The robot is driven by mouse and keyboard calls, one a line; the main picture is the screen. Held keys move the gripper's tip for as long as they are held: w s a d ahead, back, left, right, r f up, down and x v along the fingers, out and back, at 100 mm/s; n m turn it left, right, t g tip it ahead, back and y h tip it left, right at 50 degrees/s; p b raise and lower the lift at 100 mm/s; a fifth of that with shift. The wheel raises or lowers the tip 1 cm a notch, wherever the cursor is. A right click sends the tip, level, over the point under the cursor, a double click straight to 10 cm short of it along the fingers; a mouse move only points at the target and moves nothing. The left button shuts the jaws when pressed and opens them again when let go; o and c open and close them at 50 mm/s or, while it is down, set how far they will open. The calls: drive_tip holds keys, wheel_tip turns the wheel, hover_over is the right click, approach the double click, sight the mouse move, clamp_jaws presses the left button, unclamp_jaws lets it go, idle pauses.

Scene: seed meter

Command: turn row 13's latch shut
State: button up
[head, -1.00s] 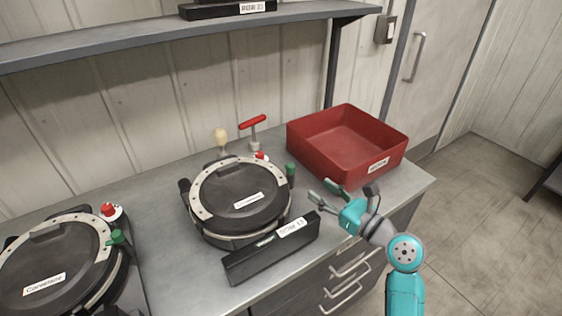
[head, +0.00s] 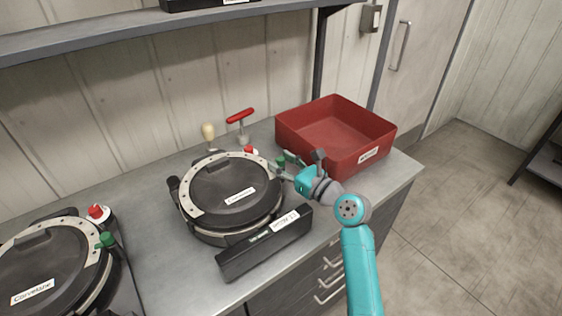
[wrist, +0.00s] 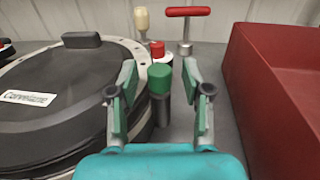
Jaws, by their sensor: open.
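The row 13 seed meter (head: 232,190) is a round black unit with a pale dotted ring on the bench; its round lid also shows in the wrist view (wrist: 60,95). A black bar labelled ROW 13 (head: 262,245) lies in front of it. The green-capped latch knob (wrist: 160,80) stands upright at the meter's right side. My gripper (wrist: 160,88) is open, one finger either side of the green knob in the wrist view, with gaps on both sides. In the head view, my gripper (head: 277,167) is at the meter's right edge, partly hiding the knob.
A red bin (head: 335,130) stands close on the right. A red T-handle tool (head: 241,122), a cream-handled tool (head: 208,135) and a red-topped knob (wrist: 157,52) are behind the latch. Another meter (head: 45,265) sits at left. Bare bench lies between the meters.

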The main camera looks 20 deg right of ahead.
drive_tip(key=shift+w+a, duration=0.15)
drive_tip(key=shift+w, duration=0.1)
clamp_jaws()
drive_tip(key=n+g+y, duration=0.2)
drive_tip(key=y, duration=0.1)
drive_tip(key=shift+n+g+y, duration=1.2)
drive_tip(key=shift+n+y, duration=0.1)
unclamp_jaws()
